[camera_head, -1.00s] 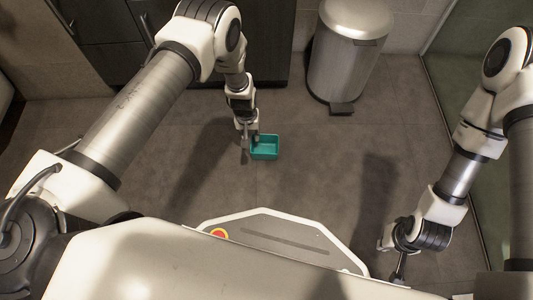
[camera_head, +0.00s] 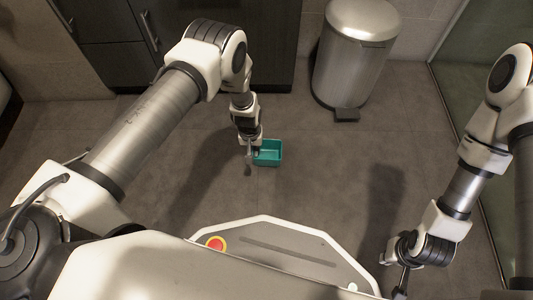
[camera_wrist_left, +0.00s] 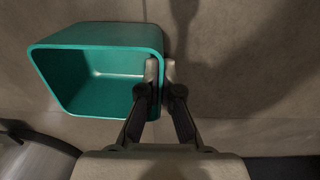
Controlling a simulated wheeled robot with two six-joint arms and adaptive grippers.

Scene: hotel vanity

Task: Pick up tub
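The tub (camera_head: 268,160) is a small teal open box, seen empty, in the middle of the head view. In the left wrist view the tub (camera_wrist_left: 90,35) fills the upper left, its opening facing the camera. My left gripper (camera_head: 251,152) is at the tub's left side in the head view. In the wrist view its fingertips (camera_wrist_left: 161,70) pinch one wall near the rim, one inside and one outside. I cannot tell whether the tub is clear of the floor. My right gripper (camera_head: 401,282) hangs low at the lower right, its fingers too small to read.
A steel pedal bin (camera_head: 354,60) stands on the floor at the back, right of the tub. Dark cabinets (camera_head: 225,45) line the back left. A glass panel (camera_head: 490,90) stands at the right. The grey tiled floor (camera_head: 320,185) around the tub is clear.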

